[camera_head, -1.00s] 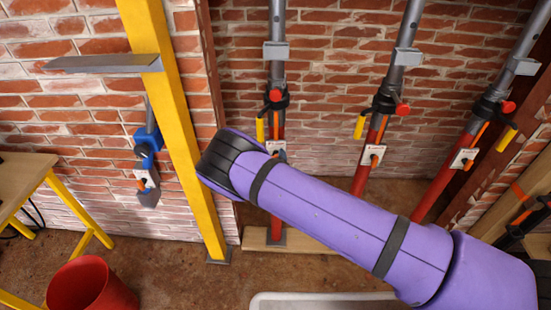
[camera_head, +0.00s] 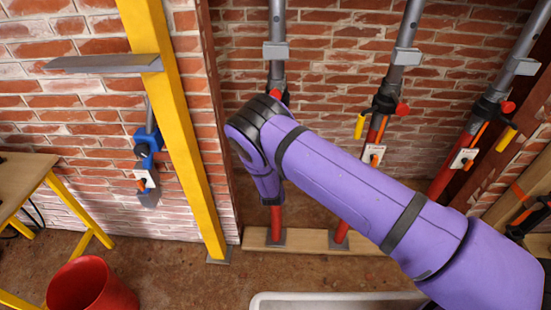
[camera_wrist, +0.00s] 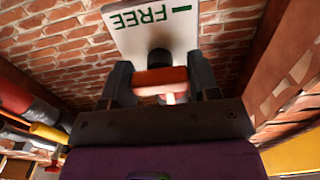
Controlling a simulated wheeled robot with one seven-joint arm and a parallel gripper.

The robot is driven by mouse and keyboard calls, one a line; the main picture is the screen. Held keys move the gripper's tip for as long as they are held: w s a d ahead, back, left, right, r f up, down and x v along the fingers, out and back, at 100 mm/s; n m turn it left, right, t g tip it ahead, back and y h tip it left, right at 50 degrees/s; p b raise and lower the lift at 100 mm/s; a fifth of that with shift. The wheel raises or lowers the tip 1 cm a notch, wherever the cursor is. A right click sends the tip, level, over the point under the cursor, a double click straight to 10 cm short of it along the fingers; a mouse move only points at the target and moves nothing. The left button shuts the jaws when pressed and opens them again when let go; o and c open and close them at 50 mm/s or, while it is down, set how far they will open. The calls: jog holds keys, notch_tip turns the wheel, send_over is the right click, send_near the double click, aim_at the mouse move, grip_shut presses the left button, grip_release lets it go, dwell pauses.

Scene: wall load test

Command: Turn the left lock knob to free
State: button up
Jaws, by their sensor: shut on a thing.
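The left lock knob (camera_wrist: 160,77) is an orange bar on a dark stem in the wrist view. It sits in front of a white plate (camera_wrist: 152,36) with green FREE lettering and a green mark. My gripper (camera_wrist: 161,80) is shut on the knob, with a dark finger at each end of the bar. In the head view the left prop (camera_head: 277,222) stands upright with a grey upper tube and red lower tube. My purple arm covers its middle, so its knob, its plate and my gripper are hidden there.
Two more props, the middle one (camera_head: 403,62) and the right one (camera_head: 516,72), lean to the right of my arm. A yellow post (camera_head: 181,140) stands at the left. A red bucket (camera_head: 92,288) and a wooden bench (camera_head: 20,180) are at the lower left.

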dwell(0.4)
jog(key=o, duration=0.9)
jog(key=s, duration=1.1)
jog(key=shift+a, duration=0.15)
